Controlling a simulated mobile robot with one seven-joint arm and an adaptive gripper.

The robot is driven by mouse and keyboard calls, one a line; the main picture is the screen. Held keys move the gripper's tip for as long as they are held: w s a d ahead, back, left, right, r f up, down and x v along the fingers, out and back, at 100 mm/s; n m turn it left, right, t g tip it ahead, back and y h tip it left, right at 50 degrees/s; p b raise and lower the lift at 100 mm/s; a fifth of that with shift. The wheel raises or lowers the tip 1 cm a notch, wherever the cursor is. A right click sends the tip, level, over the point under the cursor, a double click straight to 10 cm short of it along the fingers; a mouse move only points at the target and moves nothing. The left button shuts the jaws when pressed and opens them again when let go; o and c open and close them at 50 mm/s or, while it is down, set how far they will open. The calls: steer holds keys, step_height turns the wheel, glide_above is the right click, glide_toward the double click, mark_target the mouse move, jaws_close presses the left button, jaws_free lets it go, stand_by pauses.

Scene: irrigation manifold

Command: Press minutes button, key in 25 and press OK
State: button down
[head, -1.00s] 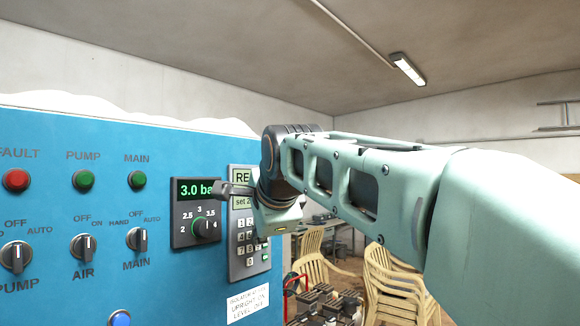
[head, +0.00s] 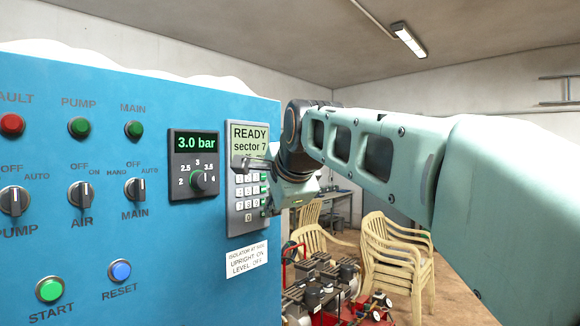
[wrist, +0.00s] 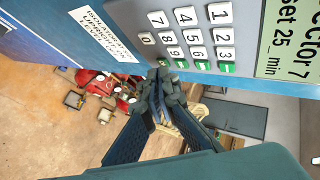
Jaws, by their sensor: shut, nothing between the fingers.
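The keypad unit (head: 249,200) is on the right end of the blue panel. Its display (head: 249,138) reads "READY" and "sector 7" in the head view; the wrist view shows the display (wrist: 292,40) with "sector 7" and "set 25 min". White number keys (wrist: 193,36) and a side column of green-marked keys (wrist: 202,65) show in the wrist view. My gripper (wrist: 162,76) is shut and empty, its tips close by the lowest side key (wrist: 162,61). I cannot tell whether they touch it. My wrist partly covers the keypad in the head view.
The pressure dial unit (head: 194,165) reading "3.0 bar" is left of the keypad. Knobs, lamps and the start button (head: 49,289) are further left. A label (head: 246,260) is below the keypad. Stacked chairs (head: 395,255) and red machinery (head: 320,290) stand beyond the panel.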

steer(key=shift+w+d+f, duration=0.4)
steer(key=shift+w+f, duration=0.1)
steer(key=shift+f, duration=0.25)
steer(key=shift+w, duration=0.1)
steer(key=shift+w+a, duration=0.2)
steer(key=shift+a, duration=0.1)
steer(key=shift+w+a, duration=0.15)
steer(key=shift+a, duration=0.1)
stand_by(0.5)
steer(key=shift+s+d, duration=0.45)
steer(key=shift+d, duration=0.1)
